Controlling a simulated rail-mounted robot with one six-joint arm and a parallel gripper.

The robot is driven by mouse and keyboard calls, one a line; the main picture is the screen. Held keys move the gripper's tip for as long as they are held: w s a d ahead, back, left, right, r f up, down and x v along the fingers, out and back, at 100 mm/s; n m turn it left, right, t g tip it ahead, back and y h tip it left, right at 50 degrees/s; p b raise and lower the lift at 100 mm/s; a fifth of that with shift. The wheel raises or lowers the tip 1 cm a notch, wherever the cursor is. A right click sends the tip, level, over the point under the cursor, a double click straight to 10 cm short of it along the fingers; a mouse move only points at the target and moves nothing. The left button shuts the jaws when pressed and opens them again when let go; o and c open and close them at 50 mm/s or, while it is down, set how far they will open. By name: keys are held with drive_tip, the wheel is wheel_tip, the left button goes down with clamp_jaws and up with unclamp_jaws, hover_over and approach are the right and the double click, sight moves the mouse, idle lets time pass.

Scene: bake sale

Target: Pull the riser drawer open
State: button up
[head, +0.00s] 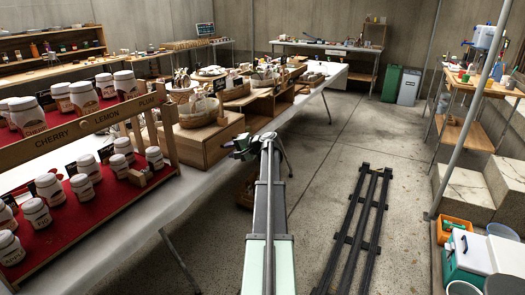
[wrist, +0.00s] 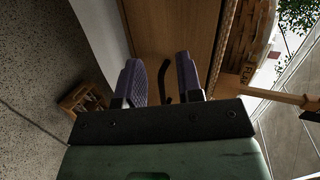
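The wooden riser (head: 203,143) stands on the white-clothed table with a basket on top. In the wrist view its brown wooden front (wrist: 165,25) fills the upper middle. A dark curved handle (wrist: 163,82) shows on that front, between and just beyond my fingers. My gripper (wrist: 160,75) has two purple ridged fingers held apart, one on each side of the handle, with gaps visible. In the head view my gripper (head: 241,147) is at the riser's right side, above the table edge. No drawer gap is visible; the lower handle is partly hidden by my gripper body.
Red-clothed shelves with several jars (head: 82,188) and a wooden sign (head: 90,125) stand left of the riser. More baskets and crates (head: 262,100) stand behind it. A wooden crate (wrist: 84,100) is on the floor by the table. The floor (head: 335,140) to the right is mostly clear.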

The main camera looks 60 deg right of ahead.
drive_tip(key=s+d+m+t+h, duration=0.2)
drive_tip(key=s+d, duration=0.3)
drive_tip(key=d, duration=0.4)
drive_tip(key=w+b, duration=0.1)
drive_tip(key=w, duration=0.2)
drive_tip(key=w+f+b, duration=0.1)
drive_tip(key=w, duration=0.3)
drive_tip(key=w+f+b, duration=0.1)
drive_tip(key=w, duration=0.2)
drive_tip(key=shift+w+a+f, duration=0.15)
drive_tip(key=shift+w+a, duration=0.1)
drive_tip(key=shift+a, duration=0.1)
clamp_jaws()
